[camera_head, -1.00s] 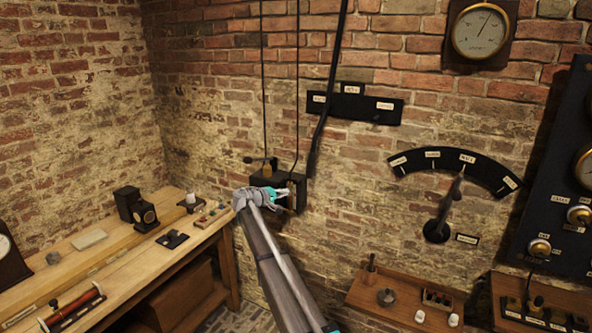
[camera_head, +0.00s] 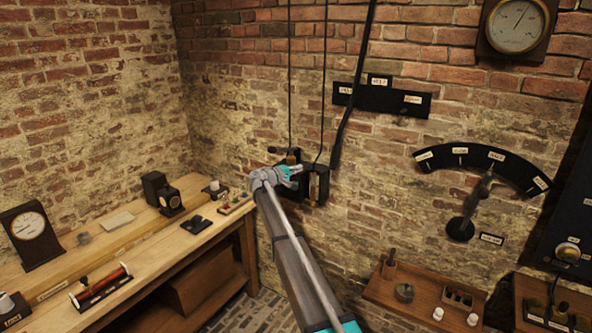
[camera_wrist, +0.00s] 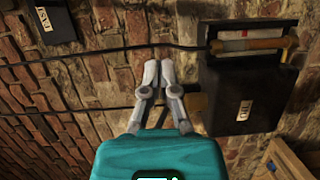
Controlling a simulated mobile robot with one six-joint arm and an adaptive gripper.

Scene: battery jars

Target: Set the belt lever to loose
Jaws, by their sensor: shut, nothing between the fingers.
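The belt lever (camera_head: 354,88) is a long dark bar on the brick wall, hanging down from the top of the picture. It crosses a black label plate (camera_head: 390,104) close to its left label, whose text is too small to read here. The right label (camera_head: 413,99) is clear of the lever. In the wrist view a plate corner (camera_wrist: 62,28) carries a label that seems to read FAST. My gripper (camera_head: 299,169) is shut and empty, left of and below the lever's lower end. Its fingertips (camera_wrist: 158,68) meet in the wrist view, beside a black wall box (camera_wrist: 238,88).
Two thin cords (camera_head: 290,80) run down to the black box close by my gripper. A quadrant scale with its own lever (camera_head: 475,200) is at the right, above a small shelf (camera_head: 420,307). A workbench (camera_head: 120,285) with instruments stands at the left.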

